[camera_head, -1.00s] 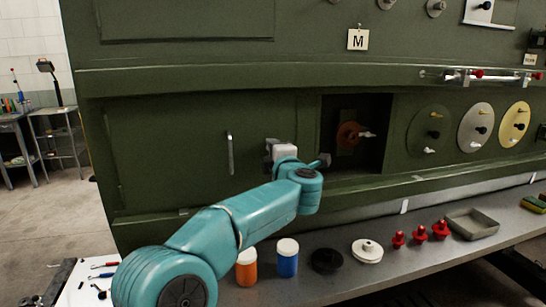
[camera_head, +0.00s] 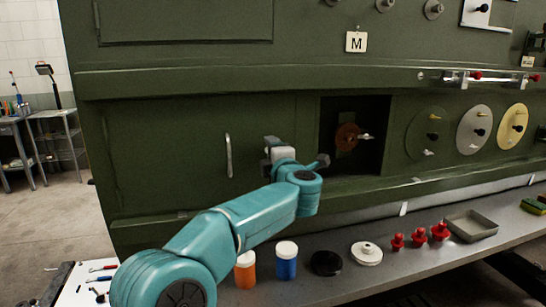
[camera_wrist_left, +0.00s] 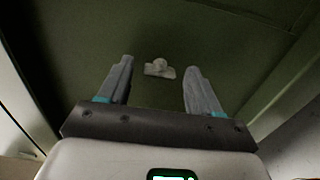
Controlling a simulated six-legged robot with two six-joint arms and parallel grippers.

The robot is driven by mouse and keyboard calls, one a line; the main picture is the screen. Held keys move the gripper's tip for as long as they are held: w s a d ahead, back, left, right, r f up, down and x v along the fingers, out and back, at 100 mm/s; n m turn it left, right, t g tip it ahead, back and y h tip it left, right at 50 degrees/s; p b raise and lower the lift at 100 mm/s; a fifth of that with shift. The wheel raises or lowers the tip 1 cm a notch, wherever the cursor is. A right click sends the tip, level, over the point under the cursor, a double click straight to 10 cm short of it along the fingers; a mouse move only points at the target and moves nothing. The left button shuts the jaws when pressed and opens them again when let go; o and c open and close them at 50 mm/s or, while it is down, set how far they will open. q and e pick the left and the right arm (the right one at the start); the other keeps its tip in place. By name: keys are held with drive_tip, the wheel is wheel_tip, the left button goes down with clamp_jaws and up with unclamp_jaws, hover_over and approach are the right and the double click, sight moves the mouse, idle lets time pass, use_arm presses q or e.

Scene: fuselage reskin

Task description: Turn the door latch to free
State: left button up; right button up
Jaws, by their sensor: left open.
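The door (camera_head: 175,150) is a green panel in the lower fuselage side, shut, with a pale vertical handle (camera_head: 229,155). My left gripper (camera_wrist_left: 160,63) is open and points at the panel. The latch appears between its two fingers, beyond the fingertips, with no visible contact. In the head view my left gripper (camera_head: 272,147) is at the right part of the door, and the latch is hidden behind it. My right gripper is not in view.
Right of my gripper is a dark recess (camera_head: 372,160) with a reddish valve, then several round plates. Below runs a grey bench (camera_head: 340,285) with orange and blue jars (camera_head: 287,260), discs, red plugs and a tray (camera_head: 470,225). A ledge (camera_head: 190,80) overhangs the door.

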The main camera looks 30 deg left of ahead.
use_arm(q)
drive_tip(key=b+v, duration=0.4)
drive_tip(key=v, duration=1.2)
drive_tip(key=shift+s, duration=0.15)
drive_tip(key=shift+d, duration=0.15)
